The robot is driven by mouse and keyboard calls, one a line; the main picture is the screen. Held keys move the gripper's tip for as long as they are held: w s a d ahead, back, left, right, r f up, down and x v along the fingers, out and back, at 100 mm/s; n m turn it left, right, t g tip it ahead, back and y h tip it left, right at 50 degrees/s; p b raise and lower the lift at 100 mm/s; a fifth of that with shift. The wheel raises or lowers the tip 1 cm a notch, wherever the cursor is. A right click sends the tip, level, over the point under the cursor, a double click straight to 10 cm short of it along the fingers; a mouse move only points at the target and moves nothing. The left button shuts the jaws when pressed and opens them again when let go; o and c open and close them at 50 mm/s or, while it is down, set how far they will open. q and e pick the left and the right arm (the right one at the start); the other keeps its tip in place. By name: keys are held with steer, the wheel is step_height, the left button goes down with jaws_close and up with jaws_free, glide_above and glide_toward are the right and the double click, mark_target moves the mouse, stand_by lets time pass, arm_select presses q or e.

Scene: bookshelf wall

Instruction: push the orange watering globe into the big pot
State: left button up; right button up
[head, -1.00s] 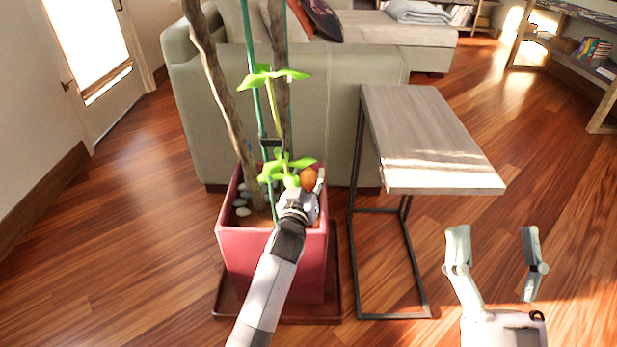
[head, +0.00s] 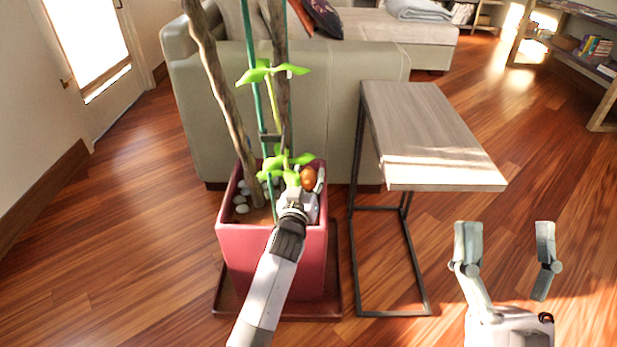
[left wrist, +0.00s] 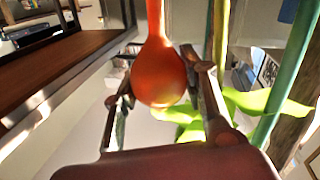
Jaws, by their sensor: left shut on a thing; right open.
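The orange watering globe (head: 308,178) shows in the head view just above the soil near the right rim of the big red pot (head: 270,250). In the left wrist view the globe (left wrist: 160,72) has a round body and a narrow neck, and sits between my left gripper's fingers. My left gripper (head: 306,187) is shut on it, over the pot. The globe's lower end is hidden in the head view, so I cannot tell how deep it reaches. My right gripper (head: 504,245) is open and empty, over the floor to the right.
Plant trunks (head: 220,95), a green stake (head: 257,100) and leaves (head: 273,72) rise from the pot, close to the left gripper. White stones (head: 241,209) lie on the soil. A side table (head: 430,135) stands to the right, and a sofa (head: 330,120) behind.

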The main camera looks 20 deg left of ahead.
steer(key=shift+w+f, duration=0.15)
steer(key=shift+w, duration=0.1)
steer(key=shift+w+a+f+g, duration=0.1)
steer(key=shift+w+f+g, duration=0.2)
steer(key=shift+f+g, duration=0.15)
steer(key=shift+f, duration=0.1)
stand_by(0.4)
arm_select(q)
steer(key=shift+p, duration=0.35)
arm_select(e)
steer(key=shift+w+f+g, duration=0.4)
steer(key=shift+w+g, duration=0.05)
steer(key=shift+w+f, duration=0.15)
steer(key=shift+w+f+g+h, duration=0.3)
steer(key=shift+f+g, duration=0.1)
steer(key=shift+f, duration=0.15)
steer(key=shift+s+r, duration=0.15)
steer(key=shift+r, duration=0.05)
